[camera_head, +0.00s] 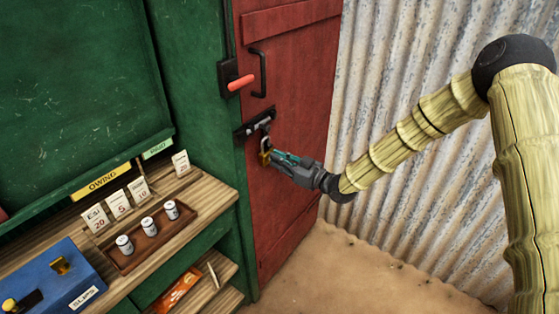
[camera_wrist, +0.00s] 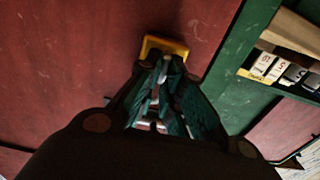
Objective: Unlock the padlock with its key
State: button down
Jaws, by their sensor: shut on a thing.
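A brass padlock (camera_head: 265,157) hangs by its shackle from the dark hasp (camera_head: 255,124) on the red door. In the wrist view its yellow body (camera_wrist: 164,45) shows just beyond my fingertips. My gripper (camera_head: 283,158) is at the padlock from the right, its fingers closed together. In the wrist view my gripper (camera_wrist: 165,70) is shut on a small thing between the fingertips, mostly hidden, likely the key. I cannot tell whether it is inside the padlock or only against it.
The red door (camera_head: 290,70) has a dark handle (camera_head: 260,75) and a red-handled latch (camera_head: 240,83) above the hasp. At left, a wooden counter (camera_head: 205,200) holds a tray of small cylinders (camera_head: 135,258), cards (camera_head: 118,204) and a blue box (camera_head: 45,280). Corrugated metal (camera_head: 400,60) stands right.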

jog(key=shift+m, duration=0.3)
jog(key=shift+w+d+f+m+b, duration=0.15)
jog(key=shift+m+b, duration=0.5)
jog(key=shift+m, duration=2.2)
jog(key=shift+w+d+f+m+b, duration=0.2)
jog(key=shift+m+b, duration=0.5)
jog(key=shift+m, duration=2.2)
jog(key=shift+w+f+m+b, duration=0.2)
jog(key=shift+m+b, duration=0.45)
jog(key=shift+m, duration=2.2)
jog(key=shift+s+f, duration=0.1)
jog(key=c, duration=1.6)
grip_release()
jog(key=shift+o, duration=0.2)
